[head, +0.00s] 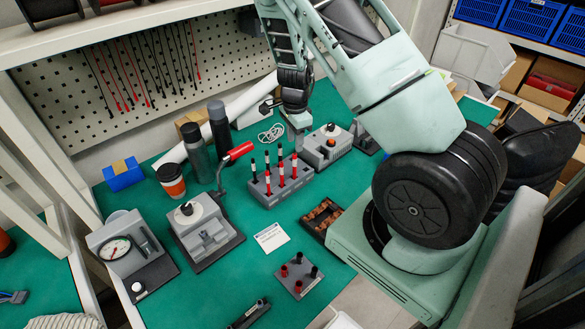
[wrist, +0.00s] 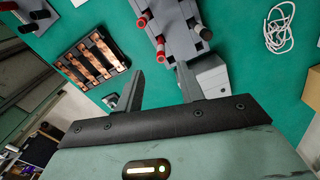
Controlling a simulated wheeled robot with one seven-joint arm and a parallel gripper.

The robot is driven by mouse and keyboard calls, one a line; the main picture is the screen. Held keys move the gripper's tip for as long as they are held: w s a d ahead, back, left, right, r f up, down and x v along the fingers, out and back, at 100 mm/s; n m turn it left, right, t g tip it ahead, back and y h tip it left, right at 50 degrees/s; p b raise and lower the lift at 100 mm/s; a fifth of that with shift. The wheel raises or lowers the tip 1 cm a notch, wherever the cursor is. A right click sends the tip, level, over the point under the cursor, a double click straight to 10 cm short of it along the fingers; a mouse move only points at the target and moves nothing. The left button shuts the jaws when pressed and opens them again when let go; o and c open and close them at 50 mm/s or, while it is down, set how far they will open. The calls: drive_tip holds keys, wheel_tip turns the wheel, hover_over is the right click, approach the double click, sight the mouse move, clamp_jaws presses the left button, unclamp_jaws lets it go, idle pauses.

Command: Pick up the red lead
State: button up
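Several thin red leads (head: 113,75) hang on the pegboard at the back left, with dark ones to their right. A grey block (head: 266,199) on the green bench holds several upright red-and-black pieces (head: 281,168); I cannot tell whether these count as leads. The block shows at the top of the wrist view (wrist: 181,38), with a red piece (wrist: 141,24) at its left side. My gripper (wrist: 158,78) is open, its two fingers apart with nothing between them.
A tray of copper bars (wrist: 84,83) lies beside the block. A white cord (wrist: 278,28) lies at right in the wrist view.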

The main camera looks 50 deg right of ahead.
wheel_tip(320, 180, down, 11)
drive_tip(key=p, duration=0.3)
drive_tip(key=shift+f, duration=0.15)
drive_tip(key=shift+w, duration=0.1)
clamp_jaws()
